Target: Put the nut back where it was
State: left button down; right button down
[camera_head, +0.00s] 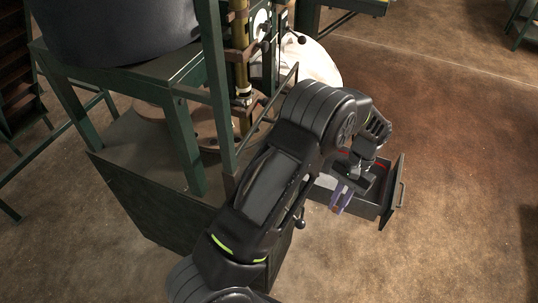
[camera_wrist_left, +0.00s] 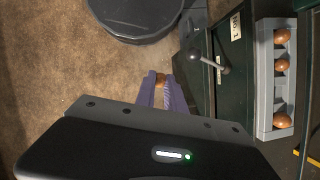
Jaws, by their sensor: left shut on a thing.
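My left gripper (camera_head: 341,198) has purple fingers beside the near end of the open drawer (camera_head: 366,208) in the head view. In the left wrist view the same gripper (camera_wrist_left: 161,92) is shut on a brown, rounded nut (camera_wrist_left: 160,79), which shows between its fingertips. The arm hides much of the drawer in the head view, and the nut cannot be made out there. In the left wrist view, a grey tray (camera_wrist_left: 262,85) at the right holds several similar brown pieces in a row, apart from the gripper. My right gripper is in neither view.
A dark green cabinet (camera_wrist_left: 229,85) with a white label stands between gripper and tray. A lever with a ball knob (camera_wrist_left: 224,70) sticks out from it. The drawer's handle (camera_head: 398,190) faces right. A green frame (camera_head: 186,145) rises left of my arm.

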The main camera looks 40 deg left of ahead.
pick_arm(q)
jog(key=shift+s+a, duration=0.1)
jog(key=shift+a, duration=0.1)
jog(key=w+a+r+m+t+y+b, duration=0.1)
jog(key=w+r+m+y+b, duration=0.1)
jog(key=w+r+m, duration=0.3)
notch_tip(320, 180, up, 4)
jog(key=m+y, duration=0.1)
jog(key=m, duration=0.4)
jog(key=shift+y, duration=0.3)
jog(key=shift+a+f+t, duration=0.1)
jog(key=shift+a+t, duration=0.05)
jog(key=shift+t, duration=0.15)
